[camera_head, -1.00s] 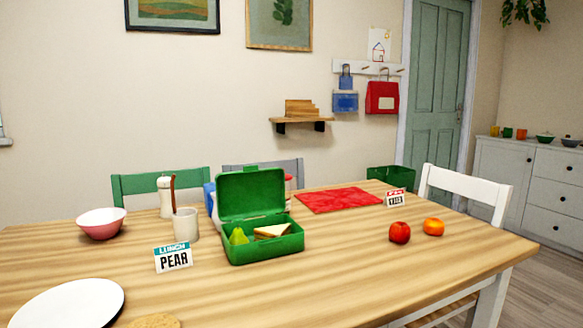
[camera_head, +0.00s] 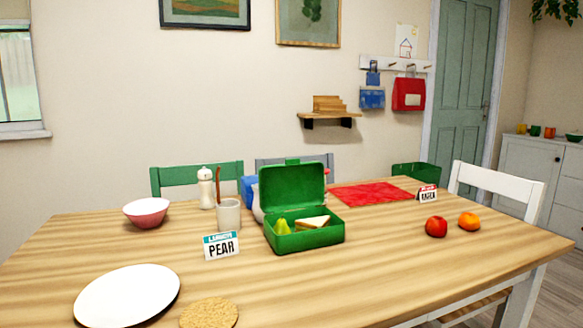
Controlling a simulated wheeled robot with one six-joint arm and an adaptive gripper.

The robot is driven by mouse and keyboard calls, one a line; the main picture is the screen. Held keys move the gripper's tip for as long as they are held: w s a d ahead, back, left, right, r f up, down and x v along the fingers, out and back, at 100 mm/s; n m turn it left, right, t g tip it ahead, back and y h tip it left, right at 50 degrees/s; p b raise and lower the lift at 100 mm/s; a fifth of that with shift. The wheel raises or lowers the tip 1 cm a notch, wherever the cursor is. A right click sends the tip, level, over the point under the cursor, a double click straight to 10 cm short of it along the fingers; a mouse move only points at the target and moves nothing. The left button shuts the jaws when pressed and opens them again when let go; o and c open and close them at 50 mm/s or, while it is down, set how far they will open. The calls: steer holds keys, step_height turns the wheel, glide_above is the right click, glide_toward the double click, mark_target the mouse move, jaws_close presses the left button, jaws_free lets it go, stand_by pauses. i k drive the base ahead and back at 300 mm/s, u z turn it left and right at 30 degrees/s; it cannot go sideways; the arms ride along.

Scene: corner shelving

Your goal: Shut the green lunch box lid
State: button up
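The green lunch box (camera_head: 310,240) stands on the wooden table, near its middle. Its lid (camera_head: 292,190) is open and stands upright at the back. A green pear (camera_head: 282,227) lies in the left of the box and a sandwich (camera_head: 313,222) lies to its right. My gripper is not in view.
A card reading PEAR (camera_head: 221,246), a beige cup (camera_head: 228,214) and a pink bowl (camera_head: 146,213) are left of the box. A white plate (camera_head: 127,295) and cork mat (camera_head: 209,313) lie in front. A red apple (camera_head: 436,226) and an orange (camera_head: 469,221) lie right. Bare table separates box and apple.

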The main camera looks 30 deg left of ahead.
mark_target(293, 185)
steer(key=u, duration=0.05)
steer(key=k, duration=0.25)
steer(key=u, duration=1.05)
